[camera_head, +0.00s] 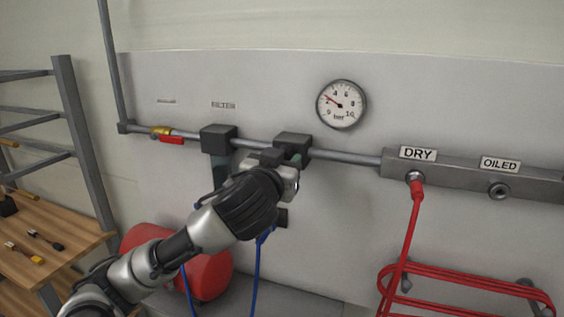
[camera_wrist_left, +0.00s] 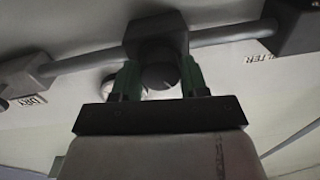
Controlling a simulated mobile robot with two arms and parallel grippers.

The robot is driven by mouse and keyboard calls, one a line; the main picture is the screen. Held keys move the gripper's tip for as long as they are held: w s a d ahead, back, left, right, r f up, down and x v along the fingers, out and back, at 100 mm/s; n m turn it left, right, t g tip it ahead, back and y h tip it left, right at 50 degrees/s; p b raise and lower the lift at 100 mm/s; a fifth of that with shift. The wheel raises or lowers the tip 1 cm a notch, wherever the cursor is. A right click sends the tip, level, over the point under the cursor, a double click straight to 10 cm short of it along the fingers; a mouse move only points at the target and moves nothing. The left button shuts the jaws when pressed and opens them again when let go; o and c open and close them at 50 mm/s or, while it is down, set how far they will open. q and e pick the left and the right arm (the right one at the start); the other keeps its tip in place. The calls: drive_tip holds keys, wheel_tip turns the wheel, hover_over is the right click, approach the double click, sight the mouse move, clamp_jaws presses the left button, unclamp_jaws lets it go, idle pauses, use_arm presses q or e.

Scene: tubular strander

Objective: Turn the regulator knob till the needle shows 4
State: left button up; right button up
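The round pressure gauge (camera_head: 341,104) is on the wall panel; its red needle points to the upper left, at about 2, short of the 4 mark. The regulator (camera_head: 293,146) is a dark block on the pipe, partly hidden behind my left gripper (camera_head: 283,160). In the left wrist view the dark round regulator knob (camera_wrist_left: 158,68) sits under the regulator block (camera_wrist_left: 157,30). The green fingers of my left gripper (camera_wrist_left: 158,80) lie on both sides of the knob and appear closed against it. My right gripper is not in view.
The filter block (camera_head: 218,139) and a red-handled valve (camera_head: 171,140) are on the pipe to the left. The manifold (camera_head: 458,175) with DRY and OILED ports is at right, with a red hose (camera_head: 413,225) at DRY. A wooden bench (camera_head: 50,225) stands at left.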

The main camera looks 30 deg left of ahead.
use_arm(q)
drive_tip(key=c, duration=0.4)
drive_tip(key=shift+m+p, duration=1.35)
drive_tip(key=shift+m, duration=2.35)
drive_tip(key=o, duration=0.9)
